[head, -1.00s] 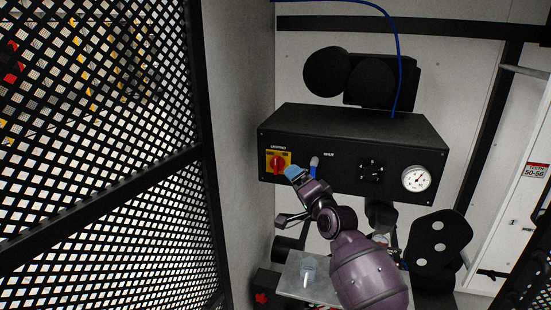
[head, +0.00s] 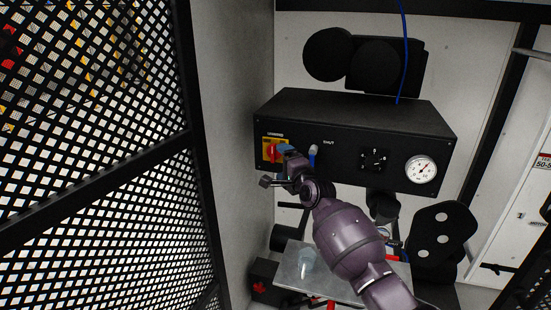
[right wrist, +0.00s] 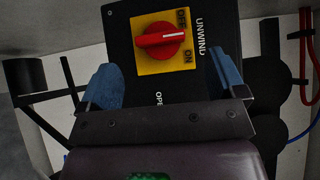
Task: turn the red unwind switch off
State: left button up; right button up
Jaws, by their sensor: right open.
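The red unwind switch (head: 270,152) sits on a yellow plate (head: 265,144) at the left end of the black control box. In the right wrist view the red switch (right wrist: 160,39) shows clearly, with OFF printed upper right and ON lower right. Its white line points right, between the two words. My right gripper (head: 276,167) is open in front of the plate's lower part, partly hiding it. In the right wrist view its blue fingers (right wrist: 164,80) are wide apart, with nothing between them; the switch lies beyond their tips. My left gripper is not in view.
A blue-tipped lever (head: 312,155), a black square dial (head: 374,160) and a white gauge (head: 421,170) share the black box (head: 340,125) front. A grey wall (head: 232,120) and mesh panel (head: 95,130) stand left. A metal shelf (head: 330,277) lies below.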

aim_at(274, 155)
jog(key=b+x, duration=0.1)
jog(key=x, duration=0.2)
jog(key=shift+f, duration=0.1)
jog(key=shift+b+x, duration=0.3)
jog(key=shift+x, duration=0.75)
jog(key=shift+c, duration=0.4)
